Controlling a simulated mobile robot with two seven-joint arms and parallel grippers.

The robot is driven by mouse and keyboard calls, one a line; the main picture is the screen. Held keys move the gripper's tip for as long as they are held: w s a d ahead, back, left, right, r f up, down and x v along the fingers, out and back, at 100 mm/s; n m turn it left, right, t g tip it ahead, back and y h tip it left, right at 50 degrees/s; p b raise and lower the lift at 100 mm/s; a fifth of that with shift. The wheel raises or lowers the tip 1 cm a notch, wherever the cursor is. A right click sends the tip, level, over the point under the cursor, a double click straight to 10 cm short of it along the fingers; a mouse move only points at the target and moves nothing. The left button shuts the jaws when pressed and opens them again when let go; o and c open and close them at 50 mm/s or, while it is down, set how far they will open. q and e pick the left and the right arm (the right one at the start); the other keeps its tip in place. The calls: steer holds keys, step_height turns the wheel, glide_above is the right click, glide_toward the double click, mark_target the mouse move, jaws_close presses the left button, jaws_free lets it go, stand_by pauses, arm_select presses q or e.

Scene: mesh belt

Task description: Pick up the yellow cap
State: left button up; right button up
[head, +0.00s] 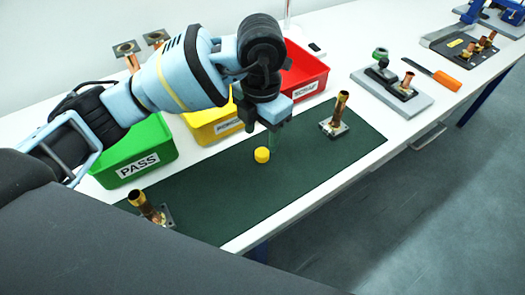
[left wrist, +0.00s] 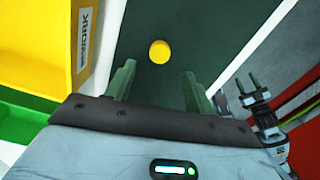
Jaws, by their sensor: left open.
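The yellow cap (head: 262,155) sits on the dark green mat (head: 215,205), near its middle. It also shows in the left wrist view (left wrist: 159,51), beyond the fingertips and roughly between their lines. My left gripper (head: 273,138) is above the mat, close to the cap and apart from it. In the left wrist view its two green fingers (left wrist: 158,78) stand wide apart with nothing between them. My right gripper (left wrist: 247,84) shows small at the right of the left wrist view, its two dark fingers apart and empty. It is not in the head view.
A copper tube fitting (head: 338,113) stands on the mat's far part, another (head: 147,207) at its near left. Green (head: 128,170), yellow (head: 215,130) and red (head: 310,72) bins line the back. A grey fixture plate (head: 395,98) and an orange-handled tool (head: 446,81) lie farther right.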

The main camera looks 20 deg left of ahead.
mark_target(262, 152)
arm_select(q)
steer(key=shift+w+f, duration=0.1)
steer(key=shift+f, duration=0.3)
steer(key=shift+w+f, duration=0.1)
steer(key=shift+f, duration=2.45)
steer(key=shift+c, duration=0.2)
steer(key=c, duration=1)
